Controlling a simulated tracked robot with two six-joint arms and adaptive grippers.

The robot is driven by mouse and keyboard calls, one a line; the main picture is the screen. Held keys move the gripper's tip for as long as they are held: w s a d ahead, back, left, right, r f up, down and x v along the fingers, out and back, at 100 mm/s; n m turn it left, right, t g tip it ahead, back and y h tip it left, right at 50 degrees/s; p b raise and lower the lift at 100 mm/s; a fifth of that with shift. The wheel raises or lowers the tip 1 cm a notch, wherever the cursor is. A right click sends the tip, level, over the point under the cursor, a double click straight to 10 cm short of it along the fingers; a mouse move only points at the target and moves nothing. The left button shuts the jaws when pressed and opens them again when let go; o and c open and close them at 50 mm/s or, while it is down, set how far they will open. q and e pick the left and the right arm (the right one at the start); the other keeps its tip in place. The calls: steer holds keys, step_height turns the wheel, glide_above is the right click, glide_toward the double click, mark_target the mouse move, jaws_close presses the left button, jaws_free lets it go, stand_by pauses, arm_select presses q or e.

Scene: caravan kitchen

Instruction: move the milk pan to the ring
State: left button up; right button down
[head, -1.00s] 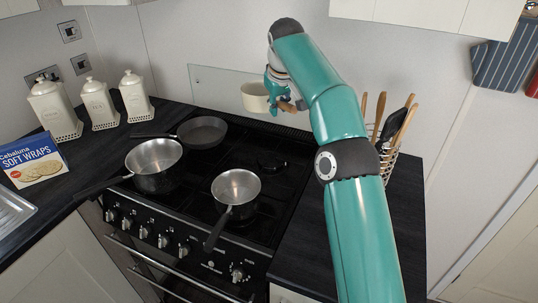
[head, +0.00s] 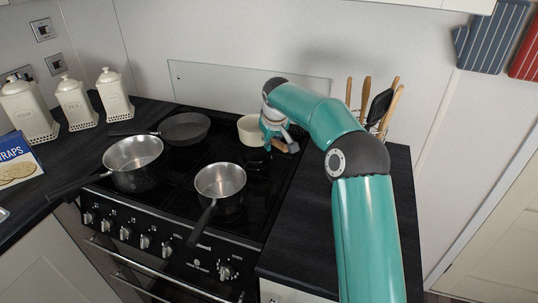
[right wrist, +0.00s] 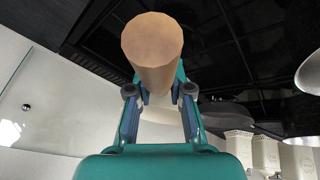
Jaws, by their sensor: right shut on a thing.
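The milk pan (head: 249,130) is cream with a wooden handle, at the back right of the black hob. My right gripper (head: 276,139) is shut on its handle. In the right wrist view the round wooden handle end (right wrist: 152,42) sticks out between the fingers (right wrist: 160,92), and a little of the pale pan (right wrist: 162,132) shows behind them. The pan looks upright and low over the hob; I cannot tell whether it touches. A dark back-right ring (head: 257,162) shows just in front of the pan. My left gripper is not in view.
A steel saucepan (head: 222,180) stands front right, a larger one (head: 133,158) front left, and a dark frying pan (head: 185,128) back left. A utensil holder (head: 376,128) stands right of my arm. White canisters (head: 73,100) line the left worktop.

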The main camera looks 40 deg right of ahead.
steer(key=shift+f, duration=1.75)
steer(key=shift+f+b, duration=0.4)
steer(key=shift+f, duration=0.05)
steer(key=c, duration=1.1)
jaws_free()
steer(key=shift+o, duration=0.2)
steer(key=v, duration=1.2)
steer(key=shift+r, duration=0.4)
